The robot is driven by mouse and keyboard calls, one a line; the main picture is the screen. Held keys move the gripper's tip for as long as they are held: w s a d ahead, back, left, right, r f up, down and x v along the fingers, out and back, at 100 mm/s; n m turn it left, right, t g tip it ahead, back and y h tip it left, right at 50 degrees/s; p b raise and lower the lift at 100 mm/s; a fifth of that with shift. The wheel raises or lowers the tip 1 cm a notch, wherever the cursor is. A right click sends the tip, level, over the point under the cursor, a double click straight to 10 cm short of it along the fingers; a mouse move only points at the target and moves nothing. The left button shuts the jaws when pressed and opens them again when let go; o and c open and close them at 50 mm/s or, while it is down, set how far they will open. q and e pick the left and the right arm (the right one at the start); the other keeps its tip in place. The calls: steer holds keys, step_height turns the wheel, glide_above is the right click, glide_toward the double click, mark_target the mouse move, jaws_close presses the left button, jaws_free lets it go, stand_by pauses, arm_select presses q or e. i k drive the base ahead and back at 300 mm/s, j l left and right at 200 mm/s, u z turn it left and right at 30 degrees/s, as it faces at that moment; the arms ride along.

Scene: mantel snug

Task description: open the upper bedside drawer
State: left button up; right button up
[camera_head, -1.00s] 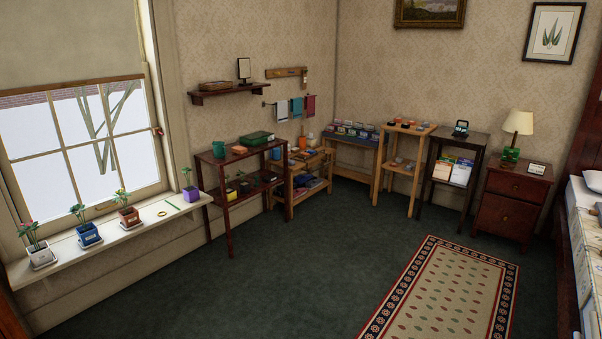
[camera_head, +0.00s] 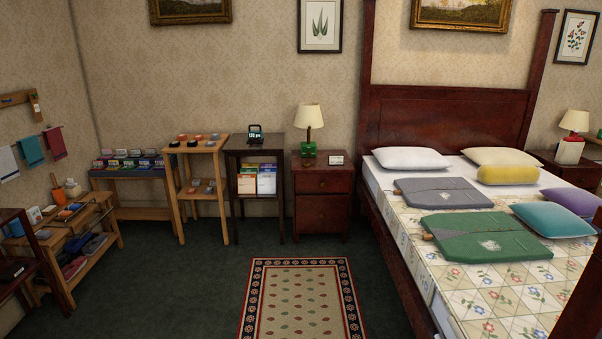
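A dark red wooden bedside cabinet (camera_head: 298,204) stands against the back wall, just left of the bed. Its upper drawer (camera_head: 322,182) looks shut and has a small knob at its middle. A lower drawer (camera_head: 322,214) below it also looks shut. A lamp with a green base (camera_head: 309,126) and a small white card (camera_head: 337,159) stand on top. A second bedside cabinet (camera_head: 567,170) stands at the far right, beyond the bed, its front mostly hidden. Neither of my grippers shows in the view.
The bed (camera_head: 400,270) fills the right side, close beside the cabinet. A dark shelf stand (camera_head: 283,195) is close on the cabinet's left. A patterned rug (camera_head: 300,300) lies in front on open green carpet (camera_head: 185,290).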

mark_target(325, 182)
steer(key=i+z, duration=0.1)
steer(key=i, duration=2.15)
